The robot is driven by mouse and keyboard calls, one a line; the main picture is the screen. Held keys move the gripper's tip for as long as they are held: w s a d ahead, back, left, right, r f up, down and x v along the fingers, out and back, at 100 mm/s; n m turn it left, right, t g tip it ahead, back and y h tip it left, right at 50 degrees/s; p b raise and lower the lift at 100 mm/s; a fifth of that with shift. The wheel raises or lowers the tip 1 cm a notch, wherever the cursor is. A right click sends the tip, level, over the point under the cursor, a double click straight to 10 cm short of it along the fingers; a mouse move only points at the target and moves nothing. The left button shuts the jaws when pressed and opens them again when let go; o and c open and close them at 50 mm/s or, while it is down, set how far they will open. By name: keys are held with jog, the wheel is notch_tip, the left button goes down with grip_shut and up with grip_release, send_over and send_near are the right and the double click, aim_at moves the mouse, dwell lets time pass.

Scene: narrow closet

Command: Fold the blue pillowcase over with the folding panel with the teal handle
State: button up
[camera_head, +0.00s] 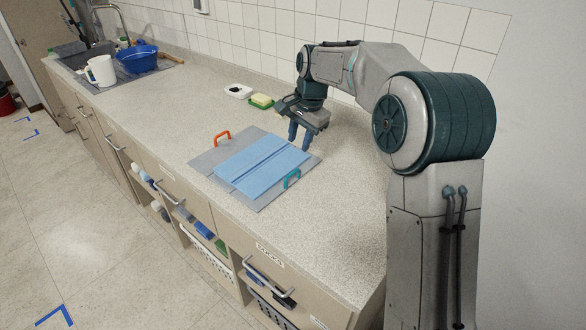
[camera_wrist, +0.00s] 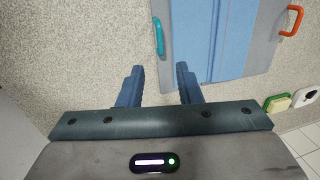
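The blue pillowcase (camera_head: 262,163) lies flat on a grey folding board (camera_head: 213,160) on the counter, with lines running along it. It also shows in the wrist view (camera_wrist: 210,40). The teal handle (camera_head: 292,179) is on the board's right edge in the head view; in the wrist view the teal handle (camera_wrist: 158,36) is at the board's left edge, ahead of my fingers. My gripper (camera_head: 299,138) is above the counter by the board's far right corner. In the wrist view my gripper (camera_wrist: 160,70) has its fingers apart with nothing between them.
An orange handle (camera_head: 221,137) is on the board's opposite side. A sponge in a green dish (camera_head: 261,101) and a small white dish (camera_head: 239,91) lie behind the board near the tiled wall. The counter's right front is clear.

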aim_at(292, 173)
jog(key=f, duration=0.3)
jog(key=w+a+f, duration=0.1)
jog(key=f, duration=0.3)
jog(key=a+f+p, duration=0.1)
jog(key=f, duration=0.3)
jog(key=shift+w+f, duration=0.2)
jog(key=shift+f, duration=0.05)
jog(key=shift+d, duration=0.1)
jog(key=shift+c, duration=0.3)
grip_shut()
